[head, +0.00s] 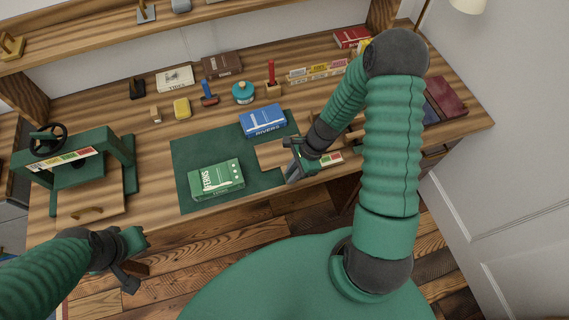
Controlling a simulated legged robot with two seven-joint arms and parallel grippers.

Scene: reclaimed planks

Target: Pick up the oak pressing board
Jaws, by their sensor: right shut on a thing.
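The oak pressing board (269,155) is a flat light-brown board at the right end of the green mat, in front of the blue book. My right gripper (294,162) is shut on the board near its right side. The gripper and forearm hide part of the board, and I cannot tell whether it is clear of the mat. My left gripper (134,262) is open, with its fingers apart, low in front of the bench's left part. It is well away from the board.
A green book (216,179) and a blue book (262,120) lie on the green mat (187,155). A green press (75,165) stands at the left. Dark red books (446,98) lie at the right.

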